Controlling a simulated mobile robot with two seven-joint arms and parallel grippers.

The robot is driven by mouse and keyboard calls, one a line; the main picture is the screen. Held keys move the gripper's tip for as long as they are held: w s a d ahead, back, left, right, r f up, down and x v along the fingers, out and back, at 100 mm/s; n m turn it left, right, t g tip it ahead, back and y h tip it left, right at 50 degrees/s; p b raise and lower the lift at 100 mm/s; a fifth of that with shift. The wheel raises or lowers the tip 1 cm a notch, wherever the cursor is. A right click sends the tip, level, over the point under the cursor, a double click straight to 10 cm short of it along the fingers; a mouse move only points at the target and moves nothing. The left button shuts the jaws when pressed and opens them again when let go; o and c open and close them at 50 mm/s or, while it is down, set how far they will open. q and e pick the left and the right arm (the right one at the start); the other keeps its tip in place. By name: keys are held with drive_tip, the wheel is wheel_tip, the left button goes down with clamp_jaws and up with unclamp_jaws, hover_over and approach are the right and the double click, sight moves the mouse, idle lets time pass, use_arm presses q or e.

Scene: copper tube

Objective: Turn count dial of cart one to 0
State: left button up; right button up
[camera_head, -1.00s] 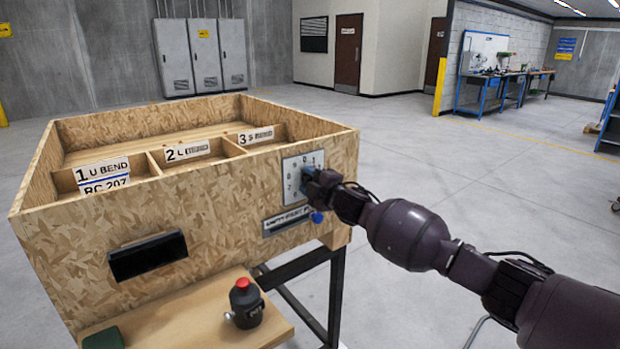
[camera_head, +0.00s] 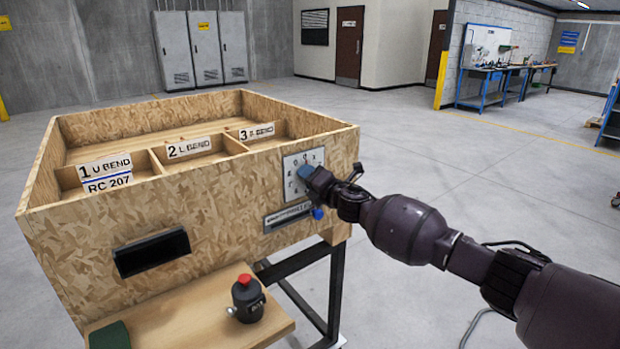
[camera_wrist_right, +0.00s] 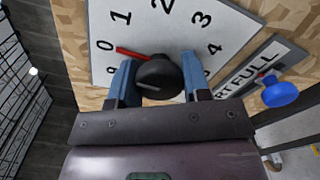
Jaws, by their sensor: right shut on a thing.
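The count dial plate (camera_head: 291,163) is a white panel with numbers on the right end of the wooden cart's front (camera_head: 215,215). In the right wrist view, the black dial knob (camera_wrist_right: 159,76) has a red pointer (camera_wrist_right: 130,52) that points at or very close to the 0 (camera_wrist_right: 104,46). My right gripper (camera_head: 314,178) is at the dial. In the wrist view its blue fingers (camera_wrist_right: 160,84) stand on both sides of the knob and are shut on it. My left gripper is not in view.
Below the dial are a label strip (camera_head: 288,217) and a blue knob (camera_head: 318,213), close under my right gripper. The cart top has labelled compartments. The floor at right is clear.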

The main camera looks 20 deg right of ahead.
drive_tip(key=shift+n, duration=0.4)
drive_tip(key=o, duration=0.9)
drive_tip(key=v, duration=1.1)
drive_tip(key=shift+p, duration=0.35)
